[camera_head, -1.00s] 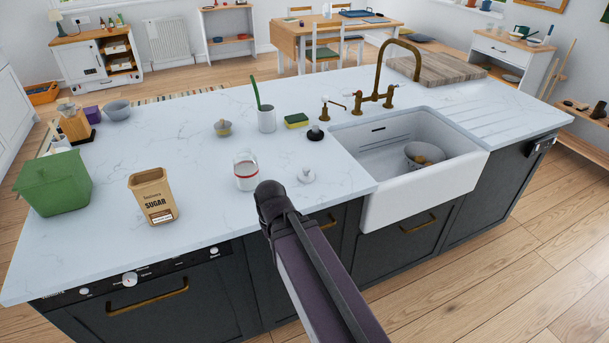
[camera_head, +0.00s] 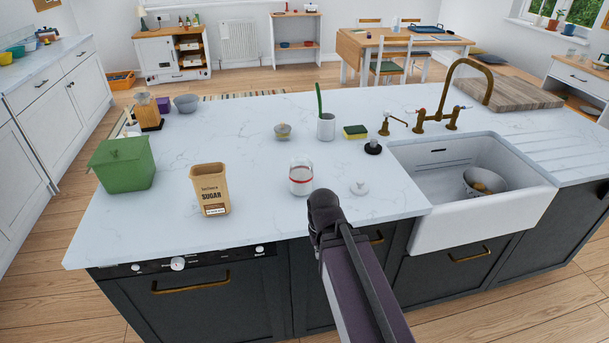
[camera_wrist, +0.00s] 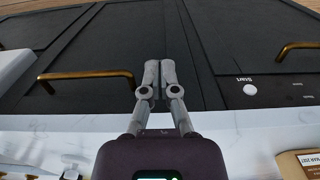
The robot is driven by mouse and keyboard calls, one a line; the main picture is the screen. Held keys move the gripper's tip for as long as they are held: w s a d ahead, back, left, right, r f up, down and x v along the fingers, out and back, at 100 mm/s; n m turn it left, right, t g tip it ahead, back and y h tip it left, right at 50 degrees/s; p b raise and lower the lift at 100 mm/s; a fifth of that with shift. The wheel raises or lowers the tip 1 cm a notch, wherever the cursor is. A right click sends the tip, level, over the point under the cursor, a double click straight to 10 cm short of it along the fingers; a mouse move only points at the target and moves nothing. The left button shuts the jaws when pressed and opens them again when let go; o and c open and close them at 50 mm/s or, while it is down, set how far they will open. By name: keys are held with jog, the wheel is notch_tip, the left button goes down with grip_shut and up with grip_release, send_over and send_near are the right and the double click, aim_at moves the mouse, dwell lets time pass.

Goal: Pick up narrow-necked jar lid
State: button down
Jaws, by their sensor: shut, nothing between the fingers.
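A small white lid with a knob (camera_head: 359,187) lies on the marble worktop in the head view, left of the sink and near the front edge. A clear jar with a red band (camera_head: 300,178) stands upright and open-topped to its left. In the wrist view the white lid (camera_wrist: 71,164) shows at the lower left. My gripper (camera_wrist: 159,76) is shut and empty, its fingers together in front of the dark cabinet fronts, apart from the lid. In the head view my arm hides the gripper. The jar is not visible in the wrist view.
On the worktop (camera_head: 250,210) stand a sugar bag (camera_head: 210,189), a green bin (camera_head: 122,163), a small lidded pot (camera_head: 282,131), a white cup (camera_head: 326,127) and a sponge (camera_head: 355,132). The white sink (camera_head: 480,222) is to the right. Worktop between jar and lid is clear.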

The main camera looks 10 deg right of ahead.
jog(key=c, duration=1.4)
grip_release()
jog(key=c, duration=0.7)
grip_release()
jog(key=shift+w+d+r, duration=0.1)
jog(key=shift+w+r, duration=0.1)
jog(key=o, duration=0.4)
jog(key=shift+w+d+r+p, duration=0.15)
jog(key=shift+w+r+p, duration=0.15)
jog(key=shift+p, duration=0.15)
jog(key=shift+n+t, duration=0.3)
jog(key=shift+n, duration=0.2)
jog(key=w+d+r+p, duration=0.2)
jog(key=w, duration=0.1)
jog(key=w+d+r+p, duration=0.2)
jog(key=w+r+p, duration=0.1)
jog(key=w+d+r+p, duration=0.3)
jog(key=shift+w, duration=0.2)
notch_tip(320, 180, up, 9)
jog(key=n+p, duration=0.1)
jog(key=p, duration=0.8)
send_over(361, 181)
jog(key=s, duration=0.2)
jog(key=shift+w+d+f+t, duration=0.1)
jog(key=shift+w+d+t, duration=0.1)
jog(key=shift+t, duration=0.2)
jog(key=shift+f, duration=0.1)
